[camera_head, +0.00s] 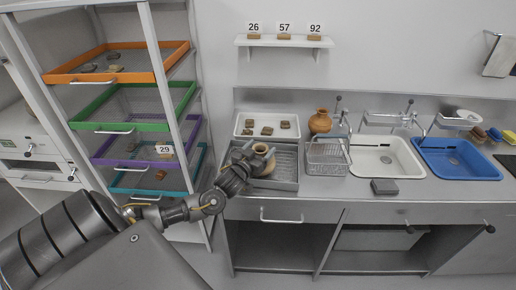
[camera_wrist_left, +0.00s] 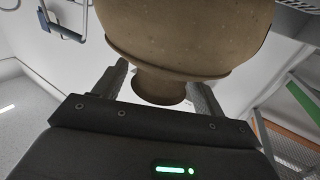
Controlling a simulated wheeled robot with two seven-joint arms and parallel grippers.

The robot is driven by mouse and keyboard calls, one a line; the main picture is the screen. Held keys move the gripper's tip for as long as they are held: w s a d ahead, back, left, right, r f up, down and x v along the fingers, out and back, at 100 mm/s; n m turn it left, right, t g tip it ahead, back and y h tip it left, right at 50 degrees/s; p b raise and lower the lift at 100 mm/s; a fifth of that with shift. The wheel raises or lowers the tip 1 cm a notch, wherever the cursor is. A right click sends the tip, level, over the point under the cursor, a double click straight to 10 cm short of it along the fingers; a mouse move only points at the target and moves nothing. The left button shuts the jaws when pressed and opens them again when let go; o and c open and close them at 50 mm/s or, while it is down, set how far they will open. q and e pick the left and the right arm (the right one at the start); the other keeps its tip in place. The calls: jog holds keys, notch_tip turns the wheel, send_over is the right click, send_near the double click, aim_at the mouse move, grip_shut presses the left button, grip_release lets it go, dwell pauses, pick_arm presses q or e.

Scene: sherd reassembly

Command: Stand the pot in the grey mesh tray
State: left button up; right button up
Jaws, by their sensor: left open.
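A tan pot (camera_head: 264,166) with an open mouth stands upright on the ribbed grey drainer (camera_head: 287,178). My left gripper (camera_head: 247,161) is at its left side and partly hides it. In the left wrist view the pot (camera_wrist_left: 185,35) fills the top, with its narrow part between the fingertips of my left gripper (camera_wrist_left: 158,85). The fingers are open, one on each side; I cannot tell whether either touches. A grey wire-mesh basket (camera_head: 326,160) stands just right of the drainer. My right gripper is out of view.
A reddish-brown pot (camera_head: 320,121) stands behind the basket. A white tray (camera_head: 267,117) with several sherds lies behind the drainer. A white sink (camera_head: 384,158), blue basin (camera_head: 456,158) and grey block (camera_head: 384,187) are to the right. A rack with coloured mesh trays stands left.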

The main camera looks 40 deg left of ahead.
pick_arm(q)
jog(key=shift+s+d, duration=0.1)
jog(key=shift+s, duration=0.1)
jog(key=s+d+b, duration=0.2)
jog(key=s, duration=0.9)
jog(key=shift+s, duration=0.2)
